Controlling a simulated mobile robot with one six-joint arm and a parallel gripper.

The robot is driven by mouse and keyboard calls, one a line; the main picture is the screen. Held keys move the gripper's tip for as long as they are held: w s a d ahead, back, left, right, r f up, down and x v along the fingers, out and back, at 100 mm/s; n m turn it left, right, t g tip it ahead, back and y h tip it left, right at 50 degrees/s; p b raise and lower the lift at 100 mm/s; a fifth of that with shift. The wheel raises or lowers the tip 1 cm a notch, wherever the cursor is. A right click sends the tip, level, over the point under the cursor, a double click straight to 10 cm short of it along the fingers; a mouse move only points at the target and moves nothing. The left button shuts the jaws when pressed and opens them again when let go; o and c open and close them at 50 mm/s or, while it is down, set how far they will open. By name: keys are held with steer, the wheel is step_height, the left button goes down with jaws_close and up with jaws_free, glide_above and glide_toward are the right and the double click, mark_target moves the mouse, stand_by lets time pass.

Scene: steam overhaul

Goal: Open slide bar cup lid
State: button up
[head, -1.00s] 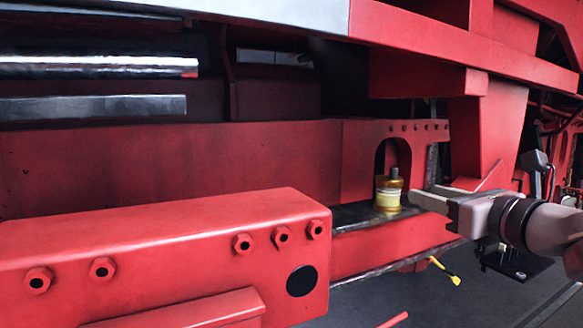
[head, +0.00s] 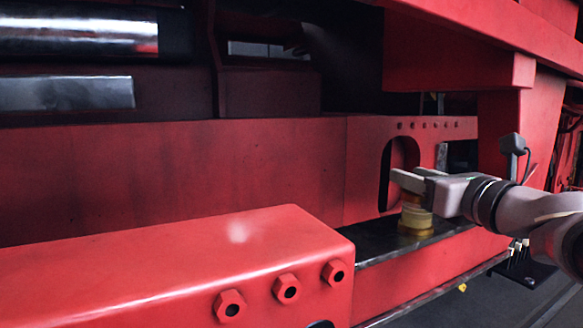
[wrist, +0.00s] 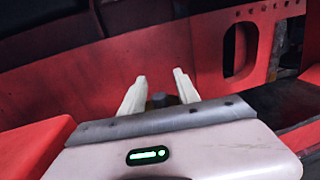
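The slide bar cup, brass-yellow with a pale band (head: 415,218), stands upright on the dark slide bar (head: 388,262) in front of an arched opening. My gripper (head: 408,180) is level, with its pale fingers at the height of the cup's top, and hides the lid in the head view. In the wrist view the fingers (wrist: 159,84) are apart. The grey lid knob (wrist: 160,100) shows low between them, with a gap visible on either side. Most of the cup is hidden there behind my gripper's body, and I cannot tell whether the lid is seated.
A red beam with large bolts (head: 257,243) stands out at the front left. A red plate with an arched opening (head: 398,160) is close behind the cup. A red frame (head: 455,60) overhangs above. A black tray-like piece (head: 525,270) lies lower right.

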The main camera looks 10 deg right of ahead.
steer(key=shift+w+f, duration=0.1)
steer(key=shift+w, duration=0.5)
steer(key=shift+s+r, duration=0.25)
steer(key=shift+s, duration=0.75)
steer(key=c, duration=0.3)
steer(key=shift+s, duration=0.1)
steer(key=c, duration=0.4)
steer(key=shift+w, duration=0.2)
jaws_close()
steer(key=shift+f, duration=0.1)
steer(key=shift+p, duration=0.35)
